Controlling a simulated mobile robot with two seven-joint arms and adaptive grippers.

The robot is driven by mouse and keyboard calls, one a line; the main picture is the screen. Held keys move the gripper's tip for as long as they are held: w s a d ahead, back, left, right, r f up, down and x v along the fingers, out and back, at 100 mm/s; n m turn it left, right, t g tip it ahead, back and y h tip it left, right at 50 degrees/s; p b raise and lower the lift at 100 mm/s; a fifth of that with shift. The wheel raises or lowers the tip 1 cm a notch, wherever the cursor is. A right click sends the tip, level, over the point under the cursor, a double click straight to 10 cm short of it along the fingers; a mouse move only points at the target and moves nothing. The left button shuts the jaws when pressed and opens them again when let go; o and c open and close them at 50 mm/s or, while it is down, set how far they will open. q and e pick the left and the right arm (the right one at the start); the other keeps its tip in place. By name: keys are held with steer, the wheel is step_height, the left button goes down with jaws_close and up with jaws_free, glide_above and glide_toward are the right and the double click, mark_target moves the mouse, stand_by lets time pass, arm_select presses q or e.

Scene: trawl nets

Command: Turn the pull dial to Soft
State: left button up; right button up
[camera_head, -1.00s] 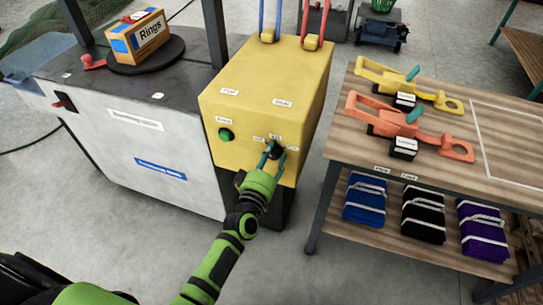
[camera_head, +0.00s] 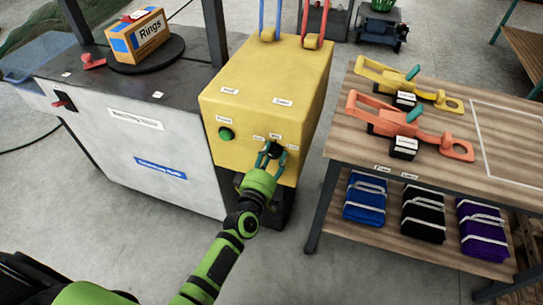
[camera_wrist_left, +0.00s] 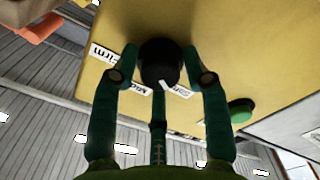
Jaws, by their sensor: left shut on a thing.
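The pull dial (camera_head: 273,148) is a black round knob on the front of the yellow box (camera_head: 265,90). In the left wrist view the dial (camera_wrist_left: 160,62) sits between my two teal fingers. My left gripper (camera_head: 270,156) is shut on it. Around the dial are the white Firm label (camera_wrist_left: 103,53), Mid label (camera_wrist_left: 132,89) and Soft label (camera_wrist_left: 180,90). A small white mark shows at the dial's lower edge, between Mid and Soft and close to Soft. My right gripper is not in view.
A green button (camera_head: 226,135) sits left of the dial. A grey cabinet (camera_head: 100,130) adjoins the box on the left. A wooden table (camera_head: 440,150) with orange and yellow tools stands to the right. Folded nets lie on its lower shelf.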

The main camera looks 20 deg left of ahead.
arm_select(q)
steer(key=shift+s+d+f, duration=0.15)
steer(key=shift+d+f, duration=0.05)
steer(key=shift+f, duration=0.15)
steer(key=o, duration=1)
steer(key=shift+c, duration=0.2)
steer(key=shift+r, duration=0.15)
steer(key=s, duration=1.2)
steer(key=shift+a, duration=0.25)
steer(key=shift+w, duration=0.1)
